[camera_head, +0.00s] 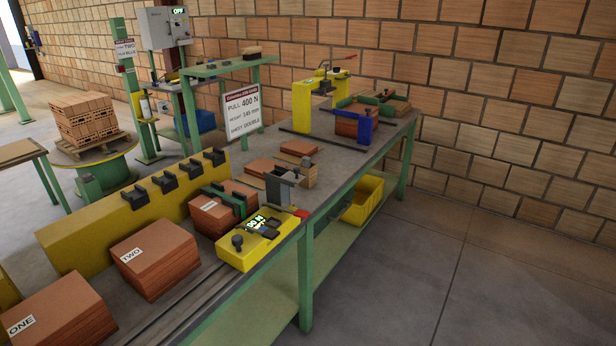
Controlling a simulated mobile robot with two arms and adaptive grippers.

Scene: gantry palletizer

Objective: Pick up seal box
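No item in view carries a readable "seal box" label, so I cannot tell for sure which one it is. A small open tan box (309,175) stands on the workbench, right of the bench's middle, with something grey at its top. A grey metal block or holder (282,188) stands just in front of it and hides part of it. A larger open yellow bin (364,203) sits on the shelf under the bench. Neither of my grippers is in view.
The workbench (345,160) holds several brick-red stacks (154,262), a yellow device with a display (254,243), a yellow clamp stand (314,105) and a sign (242,112). A brick wall stands behind. The floor (450,270) at the right is clear.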

